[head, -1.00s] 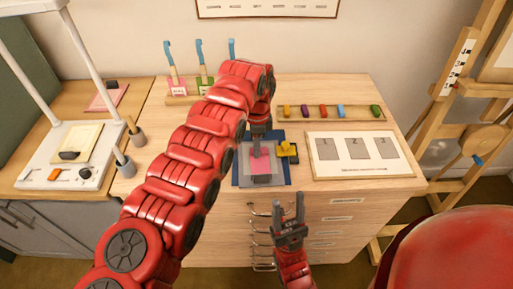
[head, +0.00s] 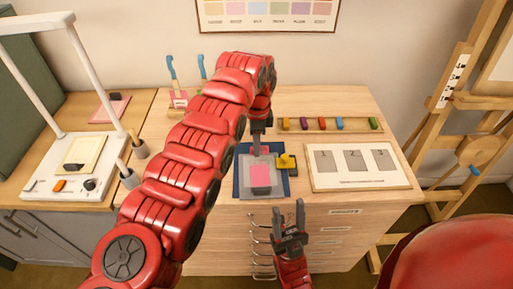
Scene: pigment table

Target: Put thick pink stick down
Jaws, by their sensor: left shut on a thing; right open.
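My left gripper (head: 258,150) is shut, pointing down at the back edge of a blue mat (head: 240,190). What it holds is mostly hidden by the fingers; I cannot make out the thick pink stick itself. A grey slab (head: 262,191) with a pink patch (head: 260,175) lies on the mat, just in front of the gripper. A rack (head: 330,131) behind holds several coloured sticks, with a gap between the blue stick (head: 339,123) and the green stick (head: 374,123). My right gripper (head: 290,222) is open and empty in front of the drawers.
A yellow block (head: 287,162) sits at the mat's right side. A board with three numbered grey squares (head: 358,181) lies to the right. Blue-handled tools (head: 172,68) stand at the back left, partly behind my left arm. An easel (head: 465,150) stands at right.

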